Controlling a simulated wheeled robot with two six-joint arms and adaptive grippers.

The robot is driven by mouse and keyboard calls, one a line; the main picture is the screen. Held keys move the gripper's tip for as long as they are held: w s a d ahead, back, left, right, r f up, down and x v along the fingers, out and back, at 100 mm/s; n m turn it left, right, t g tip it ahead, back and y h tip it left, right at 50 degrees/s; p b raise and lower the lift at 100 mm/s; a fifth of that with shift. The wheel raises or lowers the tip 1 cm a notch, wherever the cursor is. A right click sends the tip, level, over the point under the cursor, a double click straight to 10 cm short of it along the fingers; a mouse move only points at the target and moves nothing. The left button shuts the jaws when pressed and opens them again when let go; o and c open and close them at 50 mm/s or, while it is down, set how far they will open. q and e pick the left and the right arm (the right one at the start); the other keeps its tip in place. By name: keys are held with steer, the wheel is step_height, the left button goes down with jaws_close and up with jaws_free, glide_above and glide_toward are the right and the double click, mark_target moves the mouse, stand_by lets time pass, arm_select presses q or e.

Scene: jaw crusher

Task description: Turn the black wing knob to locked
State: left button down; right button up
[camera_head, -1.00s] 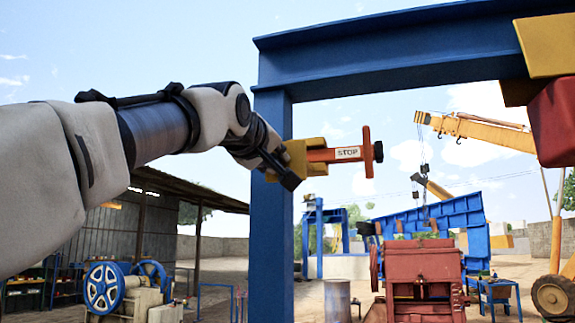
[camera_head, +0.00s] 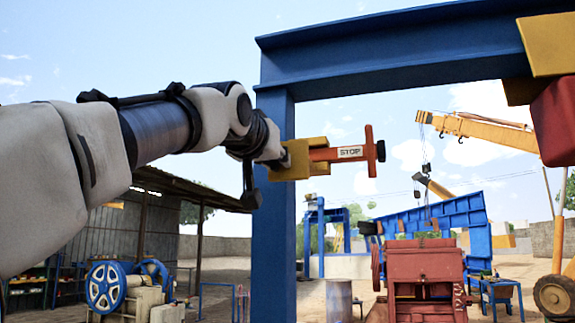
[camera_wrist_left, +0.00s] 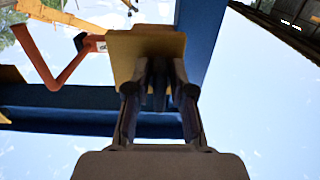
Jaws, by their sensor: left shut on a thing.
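My left gripper (camera_head: 282,158) is at the left face of a yellow block (camera_head: 310,171) on the blue post. In the left wrist view, its two dark fingers (camera_wrist_left: 158,103) are shut on the black wing knob (camera_wrist_left: 158,82), which sits against the yellow plate (camera_wrist_left: 124,57). The knob is dark and shadowed, so its exact angle is hard to read. The gripper hides it in the head view. My right gripper is in neither view.
An orange-red STOP handle (camera_head: 341,154) juts right from the yellow block; it also shows in the left wrist view (camera_wrist_left: 66,68). The blue post (camera_head: 273,235) carries a blue overhead beam (camera_head: 400,45). A red crusher (camera_head: 425,273) and a yellow crane (camera_head: 480,130) stand farther back.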

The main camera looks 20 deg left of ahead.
arm_select(q)
steer(key=shift+s+r, duration=0.2)
steer(key=shift+r, duration=0.2)
